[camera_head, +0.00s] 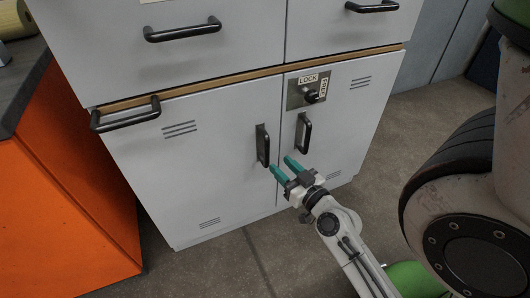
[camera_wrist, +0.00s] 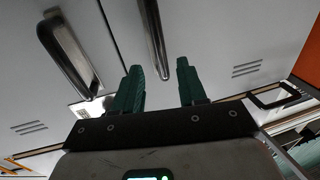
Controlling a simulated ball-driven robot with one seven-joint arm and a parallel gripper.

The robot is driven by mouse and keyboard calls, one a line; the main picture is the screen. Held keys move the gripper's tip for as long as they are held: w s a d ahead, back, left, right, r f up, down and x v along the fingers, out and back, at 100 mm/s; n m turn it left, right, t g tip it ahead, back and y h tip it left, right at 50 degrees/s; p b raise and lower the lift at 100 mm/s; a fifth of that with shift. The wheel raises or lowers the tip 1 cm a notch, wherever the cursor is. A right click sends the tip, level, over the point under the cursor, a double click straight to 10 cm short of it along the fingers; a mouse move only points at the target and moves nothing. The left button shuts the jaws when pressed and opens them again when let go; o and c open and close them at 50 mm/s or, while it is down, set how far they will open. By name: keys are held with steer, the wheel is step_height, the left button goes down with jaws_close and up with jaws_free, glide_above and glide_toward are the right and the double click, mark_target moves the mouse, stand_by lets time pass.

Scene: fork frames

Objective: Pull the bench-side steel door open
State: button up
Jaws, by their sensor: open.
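The bench-side steel door (camera_head: 205,155) is the left of two light grey lower cabinet doors, on the side of the orange bench. It looks shut. Its dark upright handle (camera_head: 262,145) is by the middle seam; it also shows in the wrist view (camera_wrist: 152,35). My gripper (camera_head: 280,164) is open and empty, its green fingers just right of that handle's lower end. In the wrist view my fingertips (camera_wrist: 160,78) stand either side of the handle's near end; I cannot tell if they touch it.
The right door has its own upright handle (camera_head: 304,132), also in the wrist view (camera_wrist: 70,50), and a lock plate with a dark knob (camera_head: 312,97). A horizontal bar (camera_head: 126,113) sits at the cabinet's upper left. The orange bench (camera_head: 70,190) stands left. A large wheel (camera_head: 455,170) is at right.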

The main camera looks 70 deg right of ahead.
mark_target(267, 165)
steer(key=x, duration=0.8)
steer(key=shift+c, duration=0.4)
jaws_close()
